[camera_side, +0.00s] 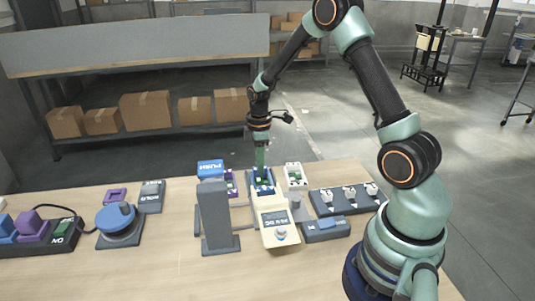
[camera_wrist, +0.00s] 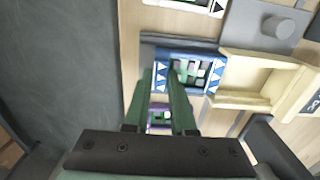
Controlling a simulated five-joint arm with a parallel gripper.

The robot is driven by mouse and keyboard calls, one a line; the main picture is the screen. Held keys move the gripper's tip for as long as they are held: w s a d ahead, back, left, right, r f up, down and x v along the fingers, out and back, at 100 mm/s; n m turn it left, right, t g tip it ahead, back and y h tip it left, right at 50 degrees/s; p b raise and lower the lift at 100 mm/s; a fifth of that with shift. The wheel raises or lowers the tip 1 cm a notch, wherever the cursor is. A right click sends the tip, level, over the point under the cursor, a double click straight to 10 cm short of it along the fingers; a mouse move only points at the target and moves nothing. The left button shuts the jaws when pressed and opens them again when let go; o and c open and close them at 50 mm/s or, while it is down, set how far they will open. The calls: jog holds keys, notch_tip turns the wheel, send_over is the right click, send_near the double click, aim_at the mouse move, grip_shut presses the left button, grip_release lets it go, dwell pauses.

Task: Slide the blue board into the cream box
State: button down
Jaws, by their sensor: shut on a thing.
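The blue board (camera_side: 262,186) lies flat behind the cream box (camera_side: 276,222) in the side view. In the wrist view the blue board (camera_wrist: 213,76) has white triangles at both ends and a dark middle with small parts. The cream box (camera_wrist: 262,60) is right beside the board's right end, its hollow side facing up; I cannot tell whether they touch. My gripper (camera_side: 262,169) points down over the board. In the wrist view my gripper (camera_wrist: 161,76) is shut on the board's left end, with its fingers partly covering it.
A purple board (camera_side: 231,184) lies left and a white board (camera_side: 295,174) right of the blue one. A grey upright block (camera_side: 213,215) stands left of the box. A dark strip with switches (camera_side: 346,198) lies right. A blue round knob (camera_side: 116,218) sits farther left.

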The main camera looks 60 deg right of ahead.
jog(key=shift+s+a, duration=3.15)
jog(key=c, duration=0.8)
grip_release()
jog(key=shift+r, duration=3)
jog(key=s+a+r+m+t, duration=0.2)
jog(key=r+m, duration=0.1)
jog(key=r, duration=0.2)
jog(key=s+a+r+m+t, duration=0.1)
jog(key=s+a+r+m, duration=0.1)
jog(key=r, duration=0.3)
jog(key=s+a+r+m+t, duration=0.2)
jog(key=a+r+m, duration=0.1)
jog(key=r+m, duration=0.1)
jog(key=shift+s+a+r+t, duration=0.1)
jog(key=shift+s+r+t, duration=0.05)
jog(key=shift+r, duration=0.25)
jog(key=shift+s+a+r+t, duration=0.1)
jog(key=shift+r+t, duration=0.05)
jog(key=shift+r, duration=0.25)
